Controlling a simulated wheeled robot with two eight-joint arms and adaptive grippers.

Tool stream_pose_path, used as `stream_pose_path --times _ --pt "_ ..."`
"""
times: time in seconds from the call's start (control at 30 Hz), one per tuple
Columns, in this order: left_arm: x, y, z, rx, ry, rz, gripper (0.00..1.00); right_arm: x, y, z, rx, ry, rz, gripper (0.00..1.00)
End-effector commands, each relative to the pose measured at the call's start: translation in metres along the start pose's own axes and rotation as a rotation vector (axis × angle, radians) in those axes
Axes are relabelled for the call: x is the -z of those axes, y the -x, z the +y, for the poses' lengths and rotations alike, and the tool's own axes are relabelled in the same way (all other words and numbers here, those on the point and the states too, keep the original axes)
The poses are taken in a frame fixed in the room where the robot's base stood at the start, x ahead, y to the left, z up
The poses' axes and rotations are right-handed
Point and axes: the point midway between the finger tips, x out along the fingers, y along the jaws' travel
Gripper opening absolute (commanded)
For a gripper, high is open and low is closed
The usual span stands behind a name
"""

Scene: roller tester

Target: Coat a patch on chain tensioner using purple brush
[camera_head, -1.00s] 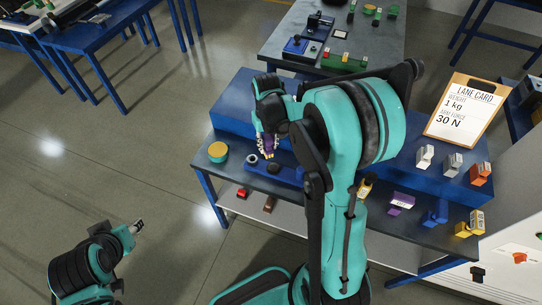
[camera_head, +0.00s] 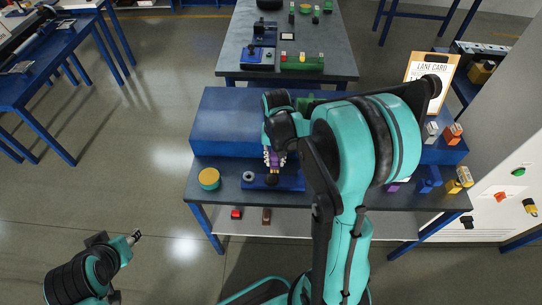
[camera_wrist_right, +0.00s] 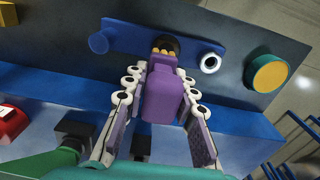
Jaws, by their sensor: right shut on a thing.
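The purple brush (camera_wrist_right: 163,98) is held between the fingers of my right gripper (camera_wrist_right: 163,105), which is shut on it. It also shows in the head view (camera_head: 277,158), pointing down. A blue plate (camera_wrist_right: 125,37) with a white ring and a round blue knob lies on the table. It looks like the chain tensioner, also in the head view (camera_head: 291,184). The brush's dark-and-yellow tip is over the plate's middle; I cannot tell if it touches. My left gripper (camera_head: 135,237) is low at the left, away from the table, too small to judge.
A yellow-topped teal round pot (camera_head: 208,178) stands left of the plate. A raised blue shelf (camera_head: 222,120) runs behind. Small coloured blocks (camera_head: 453,134) and the lane card (camera_head: 430,75) are at the right. A lower shelf (camera_head: 285,222) holds a red item (camera_head: 236,214).

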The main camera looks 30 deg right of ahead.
Motion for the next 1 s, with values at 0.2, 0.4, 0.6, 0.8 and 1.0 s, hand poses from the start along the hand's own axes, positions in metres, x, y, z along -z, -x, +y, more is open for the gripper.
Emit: stream_pose_path --times 0.2,0.4,0.6,0.8,1.0 --pt "-0.004 -0.005 0.0 0.0 0.001 0.0 0.4 -0.001 -0.008 0.001 0.0 -0.012 0.0 0.0" --pt "-0.011 -0.015 0.0 0.0 0.0 0.0 0.4 -0.001 -0.024 0.001 0.0 -0.01 0.0 0.0" --pt "-0.021 -0.028 0.0 0.0 0.0 0.0 0.4 0.0 -0.046 0.001 0.0 -0.01 0.0 0.0" --pt "-0.03 -0.041 0.0 0.0 0.0 0.0 0.4 -0.001 -0.067 0.001 0.0 -0.01 0.0 0.0" --pt "-0.029 -0.04 0.0 0.0 0.0 0.0 0.4 -0.001 -0.065 -0.019 0.0 -0.006 0.0 0.0"
